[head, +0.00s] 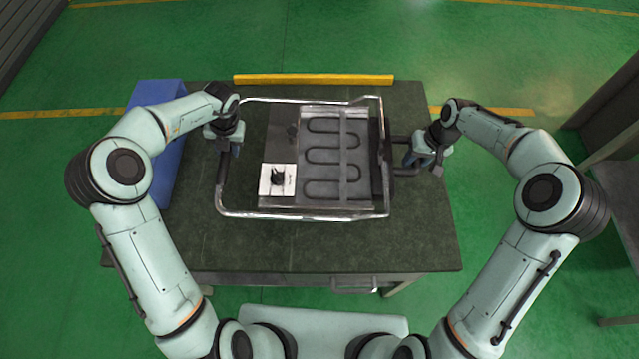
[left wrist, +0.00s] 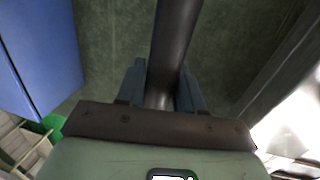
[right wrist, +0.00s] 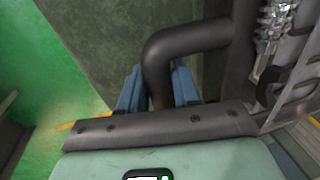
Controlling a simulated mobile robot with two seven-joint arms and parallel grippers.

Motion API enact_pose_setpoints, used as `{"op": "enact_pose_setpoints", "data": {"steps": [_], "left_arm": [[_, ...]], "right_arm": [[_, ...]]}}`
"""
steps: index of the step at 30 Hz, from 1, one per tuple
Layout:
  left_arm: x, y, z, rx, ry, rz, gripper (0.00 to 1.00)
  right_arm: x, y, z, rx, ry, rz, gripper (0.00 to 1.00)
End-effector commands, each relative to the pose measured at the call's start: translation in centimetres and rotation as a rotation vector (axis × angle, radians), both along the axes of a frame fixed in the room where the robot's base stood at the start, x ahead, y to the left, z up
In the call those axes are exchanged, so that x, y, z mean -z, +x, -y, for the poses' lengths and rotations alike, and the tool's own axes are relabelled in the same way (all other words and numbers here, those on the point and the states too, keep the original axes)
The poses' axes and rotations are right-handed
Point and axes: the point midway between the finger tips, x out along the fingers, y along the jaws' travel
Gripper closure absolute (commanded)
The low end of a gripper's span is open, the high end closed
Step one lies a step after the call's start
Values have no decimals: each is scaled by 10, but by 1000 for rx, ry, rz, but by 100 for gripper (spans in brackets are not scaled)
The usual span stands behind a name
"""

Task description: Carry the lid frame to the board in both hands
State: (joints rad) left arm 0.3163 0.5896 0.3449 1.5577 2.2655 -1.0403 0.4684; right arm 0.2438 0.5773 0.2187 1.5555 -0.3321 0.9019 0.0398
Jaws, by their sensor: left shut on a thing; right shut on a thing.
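The lid frame (head: 300,216) is a silver tube frame with dark grips at its left and right ends. In the head view it surrounds the board (head: 360,118), a grey plate with a winding dark heating element and a white knob panel. Whether the frame touches the board or hangs above it I cannot tell. My left gripper (head: 236,150) is shut on the frame's left dark bar, which also shows in the left wrist view (left wrist: 174,45). My right gripper (head: 414,160) is shut on the right dark handle, seen bending in the right wrist view (right wrist: 180,45).
The dark green table (head: 300,252) carries everything. A blue box (head: 170,185) stands at its left edge, close to my left arm. A yellow bar (head: 313,79) lies along the back edge. The front strip of the table is clear.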

Motion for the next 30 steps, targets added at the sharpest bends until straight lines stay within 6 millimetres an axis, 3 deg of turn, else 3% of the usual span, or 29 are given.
{"op": "enact_pose_setpoints", "data": {"steps": [11, 30], "left_arm": [[0, 2, -1, -1, 2, 9, 100], [53, -4, -1, -2, 3, 8, 100]], "right_arm": [[0, 3, 0, 1, -1, 9, 100], [53, -3, 1, 1, -2, 9, 100]]}}
